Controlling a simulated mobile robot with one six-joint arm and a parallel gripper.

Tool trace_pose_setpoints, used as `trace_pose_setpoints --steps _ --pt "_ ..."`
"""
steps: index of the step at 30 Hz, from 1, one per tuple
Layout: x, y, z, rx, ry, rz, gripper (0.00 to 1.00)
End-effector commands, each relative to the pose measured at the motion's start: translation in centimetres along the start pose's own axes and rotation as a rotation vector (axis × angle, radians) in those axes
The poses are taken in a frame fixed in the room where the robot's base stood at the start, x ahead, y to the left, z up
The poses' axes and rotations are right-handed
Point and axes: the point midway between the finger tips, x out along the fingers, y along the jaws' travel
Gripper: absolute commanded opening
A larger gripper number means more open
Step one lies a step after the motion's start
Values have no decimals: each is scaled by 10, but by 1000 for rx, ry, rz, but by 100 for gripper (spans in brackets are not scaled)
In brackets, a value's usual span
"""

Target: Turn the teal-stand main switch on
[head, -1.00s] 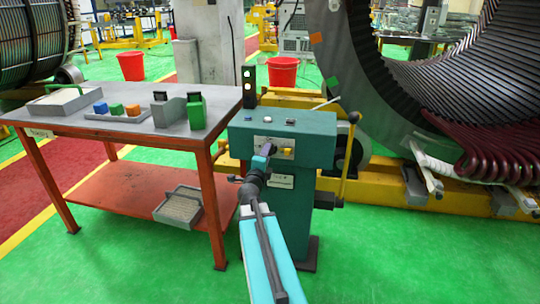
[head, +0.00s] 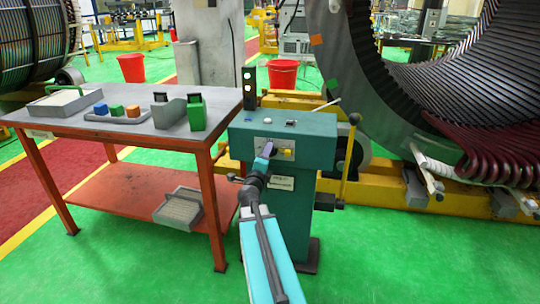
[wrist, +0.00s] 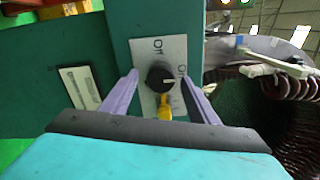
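The teal stand (head: 310,150) stands right of the table, with a pale switch plate on its front face. In the wrist view, the main switch is a round black knob (wrist: 160,79) on the pale plate (wrist: 150,55). A label reading "Off" is above it, and another label is to its right, partly by the right finger. In the head view my gripper (head: 267,150) is at the plate and hides the knob.
A yellow part (wrist: 165,106) is just below the knob in the wrist view. A signal light (head: 249,88) stands behind the stand. An orange-legged table (head: 150,140) with trays and blocks is at left. A yellow lever (head: 349,155) is at the stand's right side.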

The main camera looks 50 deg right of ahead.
Motion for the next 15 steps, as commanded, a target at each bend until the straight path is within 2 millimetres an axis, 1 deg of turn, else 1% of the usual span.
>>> trace_pose_setpoints --steps 8,15 --pt "-1 -1 0 -1 1 -2 55" --pt "-12 -1 0 -2 1 -1 55"
